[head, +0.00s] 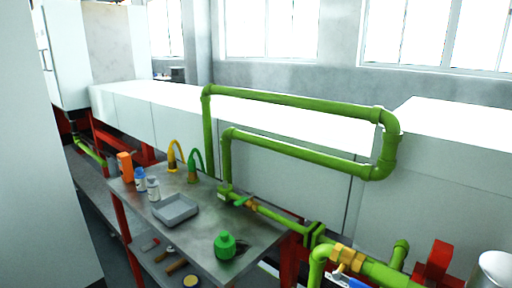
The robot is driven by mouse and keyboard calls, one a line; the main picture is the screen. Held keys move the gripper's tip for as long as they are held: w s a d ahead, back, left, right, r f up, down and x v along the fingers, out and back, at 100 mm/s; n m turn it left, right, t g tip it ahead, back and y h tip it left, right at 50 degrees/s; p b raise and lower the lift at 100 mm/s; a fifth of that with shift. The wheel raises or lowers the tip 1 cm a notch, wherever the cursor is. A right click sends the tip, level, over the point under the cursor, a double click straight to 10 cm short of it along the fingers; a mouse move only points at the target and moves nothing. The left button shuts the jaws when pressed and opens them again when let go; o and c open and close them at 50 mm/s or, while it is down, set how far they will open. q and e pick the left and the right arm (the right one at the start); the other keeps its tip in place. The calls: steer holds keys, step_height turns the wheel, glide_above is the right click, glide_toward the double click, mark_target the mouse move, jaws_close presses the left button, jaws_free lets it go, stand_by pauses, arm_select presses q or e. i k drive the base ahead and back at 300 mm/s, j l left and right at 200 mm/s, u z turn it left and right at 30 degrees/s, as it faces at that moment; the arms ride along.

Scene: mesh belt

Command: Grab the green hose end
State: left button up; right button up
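A green hose (198,152) stands as a narrow arch on the grey metal table (215,237), near its back edge. A thicker green piece at its left foot (193,178) looks like an end of the hose. Its right leg comes down close to the upright green pipe, and I cannot tell where it finishes. A yellow hose (171,148) forms a similar arch just to the left. Neither of my grippers shows in the head view.
On the table are an orange box (125,166), two small bottles (153,189), a grey tray (175,209) and a green container (225,245). Green pipes (300,104) run behind and along the table's right side. Tools lie on the lower shelf (152,262).

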mark_target(192, 172)
steer(key=z, duration=0.3)
steer(key=j+z, duration=0.95)
